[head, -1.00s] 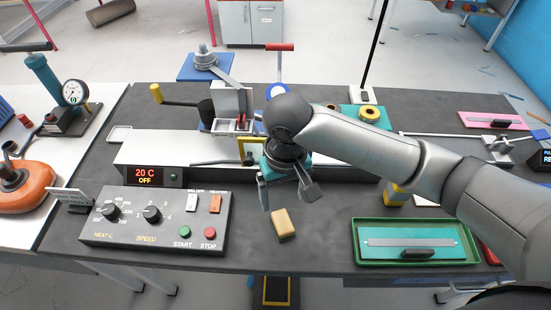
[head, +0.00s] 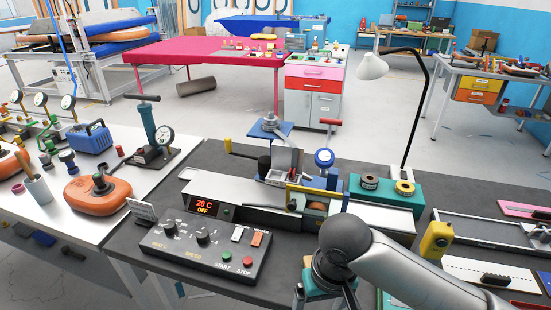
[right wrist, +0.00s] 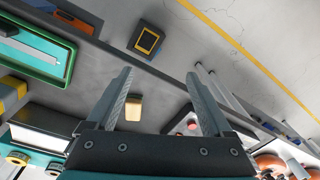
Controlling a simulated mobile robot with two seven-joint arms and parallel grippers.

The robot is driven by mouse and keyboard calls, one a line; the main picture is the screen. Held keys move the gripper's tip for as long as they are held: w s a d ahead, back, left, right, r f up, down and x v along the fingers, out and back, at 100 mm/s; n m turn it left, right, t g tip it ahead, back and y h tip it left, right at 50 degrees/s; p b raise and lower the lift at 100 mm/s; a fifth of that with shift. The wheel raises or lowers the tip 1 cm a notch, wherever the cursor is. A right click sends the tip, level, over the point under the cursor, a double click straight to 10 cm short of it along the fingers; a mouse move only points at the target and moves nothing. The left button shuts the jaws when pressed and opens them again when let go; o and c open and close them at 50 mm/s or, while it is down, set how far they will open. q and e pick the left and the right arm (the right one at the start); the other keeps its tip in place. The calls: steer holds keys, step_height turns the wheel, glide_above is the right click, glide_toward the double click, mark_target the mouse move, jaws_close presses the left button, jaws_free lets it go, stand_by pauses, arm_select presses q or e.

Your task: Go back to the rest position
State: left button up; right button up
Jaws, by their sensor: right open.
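My right arm comes in from the right in the head view. Its gripper (head: 325,296) is low in the picture, over the near part of the dark bench (head: 205,288). In the right wrist view the two fingers of this gripper (right wrist: 158,78) are wide apart with nothing held. A small tan block (head: 308,262) lies on the bench just beyond the gripper; it also shows past the fingers in the right wrist view (right wrist: 133,108). My left gripper is not in view.
A control box (head: 207,246) with knobs and buttons stands left of the gripper. Behind it is a long machine (head: 235,195). A yellow post (head: 435,240) and a lamp (head: 373,68) stand to the right. A green tray (right wrist: 62,68) shows in the right wrist view.

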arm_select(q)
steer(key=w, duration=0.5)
arm_select(e)
steer(key=s+a+f+n+t+y, duration=0.1)
steer(key=s+a+y, duration=0.1)
steer(key=a+y, duration=0.15)
steer(key=s+d+f+m+t+h, duration=0.1)
steer(key=s+d+f+t+h, duration=0.2)
steer(key=s+d, duration=0.75)
step_height(320, 180, down, 22)
steer(key=w+d+g+h+b, duration=0.1)
steer(key=g+b, duration=0.1)
steer(key=b, duration=0.1)
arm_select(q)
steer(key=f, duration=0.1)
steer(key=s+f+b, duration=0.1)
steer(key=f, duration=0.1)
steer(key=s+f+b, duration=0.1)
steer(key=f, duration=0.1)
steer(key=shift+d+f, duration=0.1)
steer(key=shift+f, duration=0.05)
arm_select(e)
steer(key=s+d+f+g, duration=0.1)
steer(key=s+d+f, duration=0.2)
steer(key=s+f, duration=1.2)
step_height(320, 180, down, 4)
steer(key=shift+s+f, duration=0.1)
steer(key=shift+s, duration=0.3)
